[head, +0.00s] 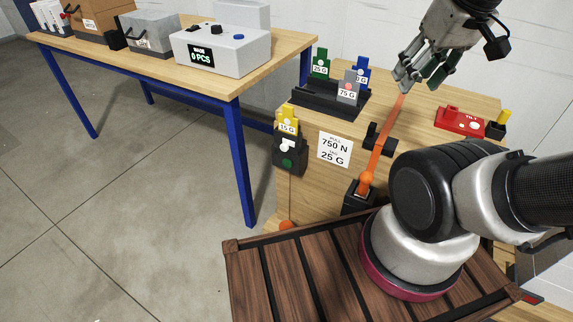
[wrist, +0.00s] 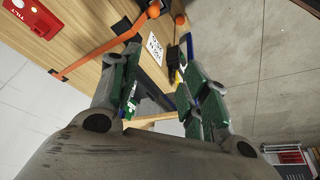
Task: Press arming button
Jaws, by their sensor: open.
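My gripper (head: 418,80) is open and empty, high over the back of the wooden bench (head: 420,132), near the upper end of an orange lever (head: 384,140). In the wrist view its two green-padded fingers (wrist: 158,82) stand apart with nothing between them. A red unit (head: 460,121) with a small label lies on the bench to the right; it also shows at the top left of the wrist view (wrist: 28,14). A black box (head: 290,152) with a green round button (head: 287,163) hangs on the bench's front left. I cannot tell which button is the arming button.
A black rack (head: 318,98) holds green, blue and grey weight tags. A yellow 15 G tag (head: 288,120) sits above the black box. A label (head: 335,150) reads 750 N, 25 G. A blue-legged table (head: 200,82) with a counter box (head: 222,48) stands left.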

